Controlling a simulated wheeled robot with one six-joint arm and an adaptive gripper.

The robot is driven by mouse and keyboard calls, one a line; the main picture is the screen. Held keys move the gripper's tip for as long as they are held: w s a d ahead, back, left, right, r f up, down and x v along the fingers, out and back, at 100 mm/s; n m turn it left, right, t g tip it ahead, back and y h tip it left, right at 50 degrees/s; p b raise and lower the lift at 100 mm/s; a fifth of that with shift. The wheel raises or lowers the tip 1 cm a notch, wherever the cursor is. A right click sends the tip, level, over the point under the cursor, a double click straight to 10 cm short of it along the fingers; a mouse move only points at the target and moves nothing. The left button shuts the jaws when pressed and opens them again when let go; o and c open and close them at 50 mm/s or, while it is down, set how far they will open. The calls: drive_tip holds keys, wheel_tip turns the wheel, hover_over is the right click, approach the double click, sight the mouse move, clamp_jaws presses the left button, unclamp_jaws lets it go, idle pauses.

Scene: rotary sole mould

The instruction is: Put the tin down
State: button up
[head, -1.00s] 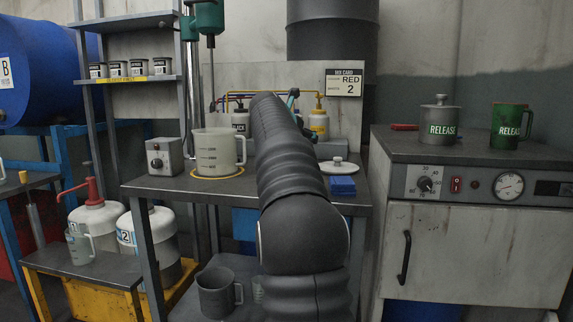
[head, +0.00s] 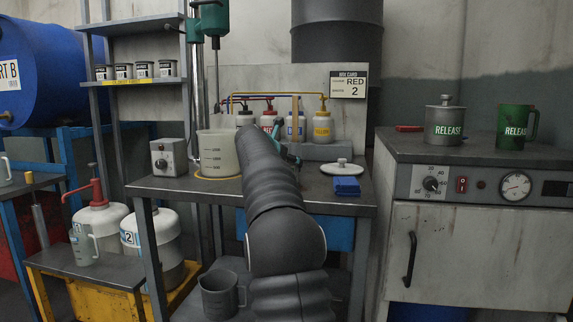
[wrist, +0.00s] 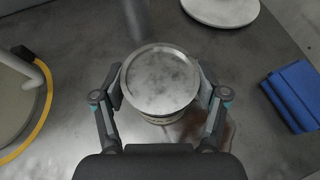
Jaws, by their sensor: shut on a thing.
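The tin (wrist: 160,80) shows in the wrist view as a round, dull metal lid with a strip of pale label below its near rim. My gripper (wrist: 160,92) is shut on it, one finger on each side. The tin is over the grey metal bench top (wrist: 85,60); whether it touches the surface cannot be told. In the head view the tin is hidden behind my arm, and only a small part of my gripper (head: 291,152) shows beside it.
A clear measuring jug (head: 218,153) stands on a yellow ring at the left. A white round lid (head: 342,168) and a blue cloth (head: 346,186) lie at the right. Colour bottles (head: 322,127) stand behind.

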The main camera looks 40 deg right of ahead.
drive_tip(key=o, duration=1.4)
drive_tip(key=shift+f, duration=0.1)
drive_tip(key=shift+r, duration=0.2)
drive_tip(key=v, duration=1.2)
drive_tip(key=shift+b, duration=0.3)
